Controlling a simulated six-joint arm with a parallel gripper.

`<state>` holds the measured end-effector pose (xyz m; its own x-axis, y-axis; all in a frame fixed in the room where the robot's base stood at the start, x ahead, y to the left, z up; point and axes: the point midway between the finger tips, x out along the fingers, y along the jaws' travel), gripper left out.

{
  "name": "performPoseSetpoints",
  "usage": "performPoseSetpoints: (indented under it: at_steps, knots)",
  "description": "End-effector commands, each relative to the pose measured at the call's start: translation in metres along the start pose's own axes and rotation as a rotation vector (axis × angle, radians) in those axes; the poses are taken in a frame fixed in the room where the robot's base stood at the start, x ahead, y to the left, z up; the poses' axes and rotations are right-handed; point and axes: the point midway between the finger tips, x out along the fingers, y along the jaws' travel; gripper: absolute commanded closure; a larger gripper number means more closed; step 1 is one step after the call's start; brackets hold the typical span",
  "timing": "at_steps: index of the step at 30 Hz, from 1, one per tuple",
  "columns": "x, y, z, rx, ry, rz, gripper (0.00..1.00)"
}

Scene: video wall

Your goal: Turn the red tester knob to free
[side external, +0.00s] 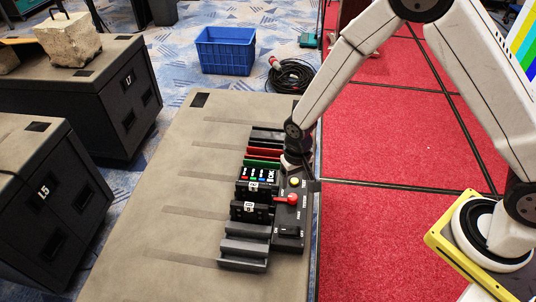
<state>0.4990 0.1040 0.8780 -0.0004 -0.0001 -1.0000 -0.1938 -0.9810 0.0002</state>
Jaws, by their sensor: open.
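The red tester knob (291,198) sits on a dark grey panel (288,243) along the right edge of the tan bench top. Its handle seems to extend left. Small white labels surround it, too small to read surely. A pale yellow-green round button (295,182) lies just above the knob in the picture. My gripper (293,166) points down over the far end of the panel, beyond the button and apart from the knob. It is open; its fingertips are small and dark, and nothing is seen between them.
Black modules (257,174) and grey, red and green slotted holders stand left of the panel. The bench top (150,220) is bare farther left. Dark cabinets (50,200) stand at left. A blue crate (225,50) and coiled cable (290,76) lie on the floor beyond.

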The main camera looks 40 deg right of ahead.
Motion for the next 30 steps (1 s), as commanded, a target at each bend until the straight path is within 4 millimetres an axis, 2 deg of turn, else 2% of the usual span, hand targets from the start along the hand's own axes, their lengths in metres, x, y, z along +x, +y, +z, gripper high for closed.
performPoseSetpoints:
  at_steps: [11,30]
  knots:
    - [0.011,0.0,0.0,0.0,-0.001,0.0,0.21]
    - [0.07,0.001,0.0,0.0,0.0,0.0,0.21]
